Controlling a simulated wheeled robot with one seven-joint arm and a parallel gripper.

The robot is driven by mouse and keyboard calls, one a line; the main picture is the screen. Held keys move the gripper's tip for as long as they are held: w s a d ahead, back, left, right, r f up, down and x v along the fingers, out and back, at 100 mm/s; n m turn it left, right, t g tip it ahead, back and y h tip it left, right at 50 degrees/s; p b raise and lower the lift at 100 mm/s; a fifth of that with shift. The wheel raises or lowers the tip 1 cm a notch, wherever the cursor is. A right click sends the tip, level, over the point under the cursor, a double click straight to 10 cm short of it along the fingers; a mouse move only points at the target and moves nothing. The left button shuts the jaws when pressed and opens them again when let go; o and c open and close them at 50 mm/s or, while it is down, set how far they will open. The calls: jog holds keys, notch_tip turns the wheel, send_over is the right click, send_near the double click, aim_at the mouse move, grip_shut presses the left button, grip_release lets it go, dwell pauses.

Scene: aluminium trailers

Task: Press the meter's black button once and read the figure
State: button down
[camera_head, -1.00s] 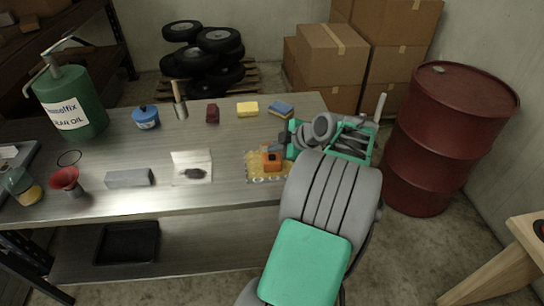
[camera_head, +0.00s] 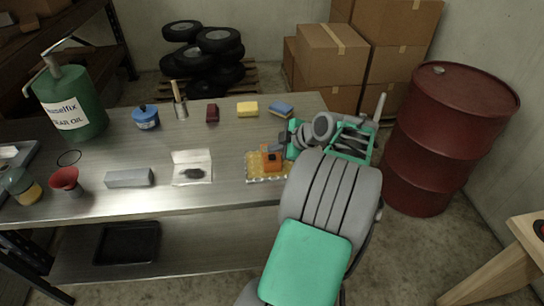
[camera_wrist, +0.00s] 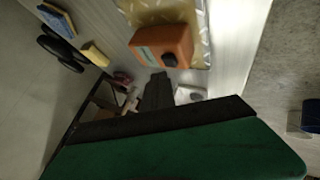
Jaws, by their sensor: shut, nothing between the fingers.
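The orange meter (camera_head: 272,163) rests on a yellow patterned mat (camera_head: 254,170) at the right end of the bench. In the wrist view the meter (camera_wrist: 176,41) shows its black round button (camera_wrist: 169,60) and a grey-green panel (camera_wrist: 146,56); no figure can be read there. My gripper (camera_head: 286,150) is beside the meter, on its right and far side in the head view. In the wrist view my gripper's dark fingers (camera_wrist: 158,80) are shut and empty, their tips just short of the button in the picture. I cannot tell whether they touch the meter.
A yellow sponge (camera_head: 247,109), a blue-topped sponge (camera_head: 281,110) and a dark red object (camera_head: 212,113) lie behind the meter. A white card (camera_head: 191,160) and a grey block (camera_head: 129,178) lie to the left. A red drum (camera_head: 430,140) stands right of my arm.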

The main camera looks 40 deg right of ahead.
aim_at(275, 158)
jog(key=shift+f+b, duration=0.45)
jog(key=shift+b, duration=0.25)
jog(key=shift+f+b, duration=0.45)
jog(key=shift+b, duration=0.1)
dwell(0.4)
dwell(0.4)
jog(key=shift+r, duration=0.9)
jog(key=shift+r+p, duration=1.25)
jog(key=shift+r, duration=1.3)
